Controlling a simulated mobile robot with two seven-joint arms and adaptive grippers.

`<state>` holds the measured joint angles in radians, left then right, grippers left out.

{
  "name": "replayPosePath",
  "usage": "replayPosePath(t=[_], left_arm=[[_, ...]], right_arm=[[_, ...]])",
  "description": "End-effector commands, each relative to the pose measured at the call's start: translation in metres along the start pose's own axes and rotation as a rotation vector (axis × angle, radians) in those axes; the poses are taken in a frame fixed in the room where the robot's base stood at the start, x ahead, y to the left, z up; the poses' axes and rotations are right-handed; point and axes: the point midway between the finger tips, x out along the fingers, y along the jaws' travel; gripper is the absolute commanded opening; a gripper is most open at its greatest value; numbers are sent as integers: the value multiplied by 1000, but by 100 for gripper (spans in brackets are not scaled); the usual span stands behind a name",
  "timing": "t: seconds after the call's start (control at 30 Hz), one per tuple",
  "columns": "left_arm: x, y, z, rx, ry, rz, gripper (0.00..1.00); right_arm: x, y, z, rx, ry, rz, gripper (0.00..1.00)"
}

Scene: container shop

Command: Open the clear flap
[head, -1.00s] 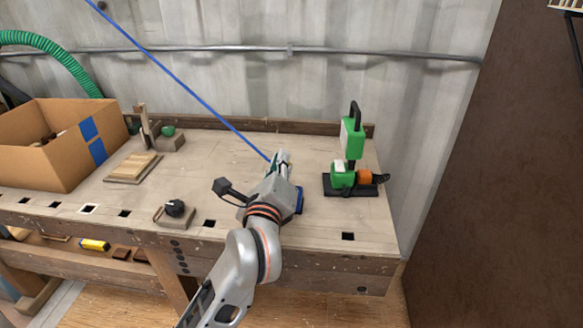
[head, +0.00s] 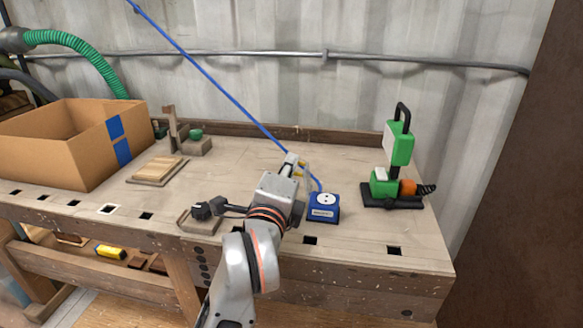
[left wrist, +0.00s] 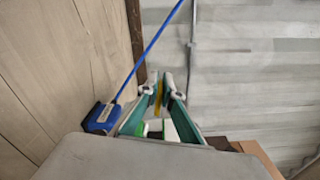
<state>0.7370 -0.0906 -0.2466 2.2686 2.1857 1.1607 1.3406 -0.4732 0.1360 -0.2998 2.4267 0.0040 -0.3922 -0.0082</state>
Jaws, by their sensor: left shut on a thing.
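My left gripper (head: 297,164) is shut on a small yellow piece (head: 304,169), which also shows between the fingertips in the left wrist view (left wrist: 158,100). The gripper is above the bench, up and left of a blue box (head: 323,211) with a round white socket face. The blue box also shows in the left wrist view (left wrist: 103,117). A blue cable (head: 220,86) runs from upper left past the gripper to the box. I cannot make out a clear flap, or whether the yellow piece belongs to one. My right gripper is not in view.
A green tool (head: 399,145) on a black base stands at the right of the bench (head: 270,165). A cardboard box (head: 60,150), a wooden block with a post (head: 172,128) and stacked boards (head: 157,170) are at left. A wall is behind.

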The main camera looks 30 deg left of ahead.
Motion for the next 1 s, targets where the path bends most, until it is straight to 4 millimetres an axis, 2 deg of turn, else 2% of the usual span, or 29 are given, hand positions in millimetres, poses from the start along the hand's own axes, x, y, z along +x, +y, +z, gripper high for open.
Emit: replayPosePath(t=[0.03, 0.1, 0.3, 0.73, 0.77, 0.8, 1.0], left_arm=[[1, 8, 0, 5, -2, 11, 0], [1, 9, 0, 6, -2, 11, 0], [1, 12, 1, 7, -2, 13, 0], [1, 14, 0, 7, 1, 18, 0], [1, 14, 0, 7, 1, 18, 14], [1, 14, 0, 7, 1, 18, 22], [1, 11, 0, 5, 0, 11, 22]], right_arm=[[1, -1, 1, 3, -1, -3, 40], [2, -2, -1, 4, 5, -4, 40], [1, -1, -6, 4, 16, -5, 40], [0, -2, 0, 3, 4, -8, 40], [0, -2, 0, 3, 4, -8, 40], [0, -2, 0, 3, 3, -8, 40], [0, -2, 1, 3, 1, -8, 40]])
